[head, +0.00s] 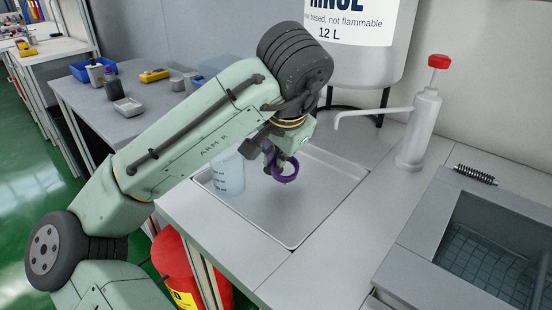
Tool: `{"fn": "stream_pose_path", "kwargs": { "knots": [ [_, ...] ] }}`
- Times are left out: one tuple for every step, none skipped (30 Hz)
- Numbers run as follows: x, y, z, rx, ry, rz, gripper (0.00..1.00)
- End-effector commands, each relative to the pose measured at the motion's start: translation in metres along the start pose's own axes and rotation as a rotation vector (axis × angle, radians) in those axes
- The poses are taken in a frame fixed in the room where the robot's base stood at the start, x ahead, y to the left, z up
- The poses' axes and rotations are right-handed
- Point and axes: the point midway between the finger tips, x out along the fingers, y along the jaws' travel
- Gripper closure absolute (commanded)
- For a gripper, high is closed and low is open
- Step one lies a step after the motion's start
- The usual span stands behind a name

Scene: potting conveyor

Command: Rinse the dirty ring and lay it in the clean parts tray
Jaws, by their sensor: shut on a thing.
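My gripper (277,165) is at the end of my arm, above the shallow grey tray set in the bench (310,208). It is shut on a purple ring (286,179). The ring hangs below the fingers, tilted, with its opening partly facing the camera. It appears to be held clear of the tray surface. Whether dirt is on the ring is too small to tell. I cannot see a label naming a clean parts tray.
A translucent cup (229,175) stands at the tray's left side, close to my arm. A white bottle with a red top (422,125) and long spout stands right. A large rinse container (365,45) is behind.

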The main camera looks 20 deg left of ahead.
Motion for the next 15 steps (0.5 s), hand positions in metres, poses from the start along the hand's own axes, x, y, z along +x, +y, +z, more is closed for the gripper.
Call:
{"fn": "stream_pose_path", "kwargs": {
  "knots": [
    [-0.003, 0.002, 0.002, 0.0, 0.001, -0.001, 1.0],
    [-0.004, 0.004, 0.003, 0.0, 0.002, -0.001, 1.0],
    [-0.006, 0.006, 0.005, -0.001, 0.002, -0.001, 1.0],
    [-0.007, 0.008, 0.006, -0.001, 0.002, 0.0, 1.0],
    [-0.008, 0.009, 0.008, 0.0, 0.002, 0.0, 1.0],
    [-0.01, 0.012, 0.01, 0.0, 0.001, -0.001, 1.0],
    [-0.011, 0.013, 0.011, 0.0, 0.001, -0.001, 1.0],
    [-0.012, 0.015, 0.012, -0.001, 0.0, -0.001, 1.0],
    [-0.014, 0.017, 0.014, 0.0, 0.0, -0.002, 1.0],
    [-0.015, 0.019, 0.015, 0.001, 0.001, -0.002, 1.0],
    [-0.016, 0.02, 0.016, 0.001, 0.001, -0.001, 1.0],
    [-0.018, 0.023, 0.018, 0.0, 0.001, -0.001, 1.0],
    [-0.019, 0.024, 0.019, 0.0, 0.001, -0.001, 1.0],
    [-0.02, 0.026, 0.021, 0.0, 0.001, -0.002, 1.0],
    [-0.021, 0.028, 0.022, 0.0, 0.001, -0.002, 1.0]
  ]
}}
